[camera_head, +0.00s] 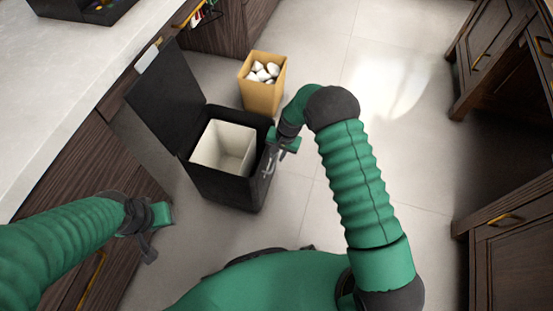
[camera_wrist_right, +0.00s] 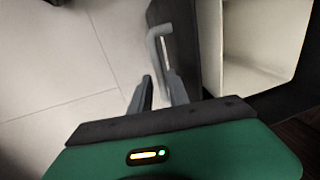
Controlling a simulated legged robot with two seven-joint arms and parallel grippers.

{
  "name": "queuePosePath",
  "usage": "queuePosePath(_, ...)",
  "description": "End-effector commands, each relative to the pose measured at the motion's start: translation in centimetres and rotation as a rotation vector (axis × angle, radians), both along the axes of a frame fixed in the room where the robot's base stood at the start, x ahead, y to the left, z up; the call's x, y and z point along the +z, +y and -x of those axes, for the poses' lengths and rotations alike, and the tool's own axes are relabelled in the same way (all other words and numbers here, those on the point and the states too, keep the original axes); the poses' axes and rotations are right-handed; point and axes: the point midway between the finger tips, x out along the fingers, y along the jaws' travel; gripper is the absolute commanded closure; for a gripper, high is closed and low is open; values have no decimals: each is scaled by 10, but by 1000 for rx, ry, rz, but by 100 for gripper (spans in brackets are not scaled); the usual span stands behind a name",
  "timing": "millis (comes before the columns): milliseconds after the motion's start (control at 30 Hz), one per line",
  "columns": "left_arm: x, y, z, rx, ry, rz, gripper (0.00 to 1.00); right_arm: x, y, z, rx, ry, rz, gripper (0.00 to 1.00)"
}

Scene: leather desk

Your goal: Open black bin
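The black bin (camera_head: 222,192) stands on the floor left of centre in the head view. Its lid (camera_head: 165,98) is raised and leans back to the left, so the pale inner bucket (camera_head: 215,140) shows and looks empty. My right gripper (camera_head: 269,168) is at the bin's right side, pointing down. In the right wrist view its fingers (camera_wrist_right: 158,88) are a little apart, close to a bent grey bar (camera_wrist_right: 161,45) on the bin's side. I cannot tell whether they touch it. My left gripper (camera_head: 149,250) hangs at the lower left, away from the bin; its fingers are unclear.
A tan box (camera_head: 262,92) with white crumpled pieces stands behind the bin. A counter (camera_head: 70,90) with dark wood cabinets runs along the left. Dark cabinets (camera_head: 515,235) stand at the right. The tiled floor (camera_head: 405,130) between is clear.

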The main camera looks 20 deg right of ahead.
Motion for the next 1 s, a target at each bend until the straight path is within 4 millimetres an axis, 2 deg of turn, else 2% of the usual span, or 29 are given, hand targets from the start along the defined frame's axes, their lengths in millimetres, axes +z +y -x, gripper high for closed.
queuePosePath(33,-6,0,0,0,0,0,64,-9,1,-1,1,0,0,78)
queuePosePath(100,-7,0,0,0,0,0,64,-13,2,-1,1,0,1,78)
queuePosePath(367,-6,0,0,0,0,0,64,-14,3,-2,1,-1,1,78)
queuePosePath(400,-6,0,0,0,0,0,64,-14,3,-2,1,-1,1,80)
queuePosePath(567,-6,0,0,0,0,0,64,-14,3,-2,0,-1,1,100)
queuePosePath(1000,-6,0,0,0,0,0,64,-14,2,-2,0,-1,2,100)
